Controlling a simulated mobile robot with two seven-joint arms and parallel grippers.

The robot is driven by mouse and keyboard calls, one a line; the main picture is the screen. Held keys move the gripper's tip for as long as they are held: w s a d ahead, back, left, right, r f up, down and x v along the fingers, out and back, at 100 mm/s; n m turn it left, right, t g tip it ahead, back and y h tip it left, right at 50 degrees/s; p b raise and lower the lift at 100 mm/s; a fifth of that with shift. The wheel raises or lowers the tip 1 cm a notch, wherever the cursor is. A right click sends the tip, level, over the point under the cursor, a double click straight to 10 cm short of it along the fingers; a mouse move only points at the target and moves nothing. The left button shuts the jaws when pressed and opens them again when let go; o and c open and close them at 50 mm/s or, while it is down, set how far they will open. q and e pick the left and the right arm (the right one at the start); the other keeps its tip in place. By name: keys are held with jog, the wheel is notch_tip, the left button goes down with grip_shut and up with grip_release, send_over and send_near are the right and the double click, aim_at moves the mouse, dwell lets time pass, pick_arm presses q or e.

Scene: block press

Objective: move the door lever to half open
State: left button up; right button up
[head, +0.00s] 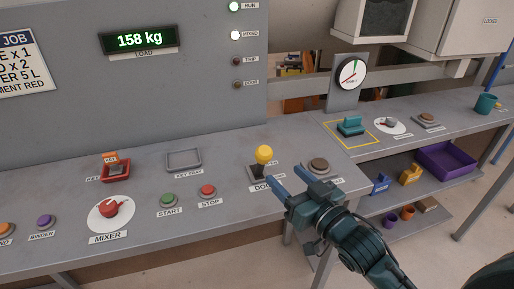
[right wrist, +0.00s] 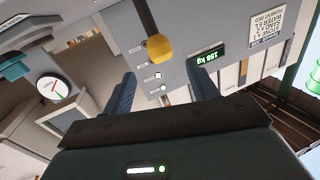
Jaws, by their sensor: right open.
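The door lever has a yellow knob (head: 264,155) on a short stem above a dark base at the front right of the grey console. Its label is partly hidden by my right gripper (head: 283,177). That gripper is open and empty, just in front of and to the right of the lever, with its fingers pointing toward it. In the right wrist view the knob (right wrist: 160,47) on its dark stem shows beyond the gap between the two open fingers (right wrist: 164,82), apart from both. My left gripper is not in view.
A brown round button (head: 318,165) sits just right of the lever, close to my gripper. A key tray (head: 184,159), start button (head: 168,199), stop button (head: 208,190) and red mixer dial (head: 110,208) lie to the left.

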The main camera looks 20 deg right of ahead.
aim_at(260, 151)
jog(key=x, duration=1.1)
jog(key=shift+w+a+f+p, duration=0.1)
jog(key=shift+w+a+p, duration=0.15)
jog(key=shift+p, duration=0.1)
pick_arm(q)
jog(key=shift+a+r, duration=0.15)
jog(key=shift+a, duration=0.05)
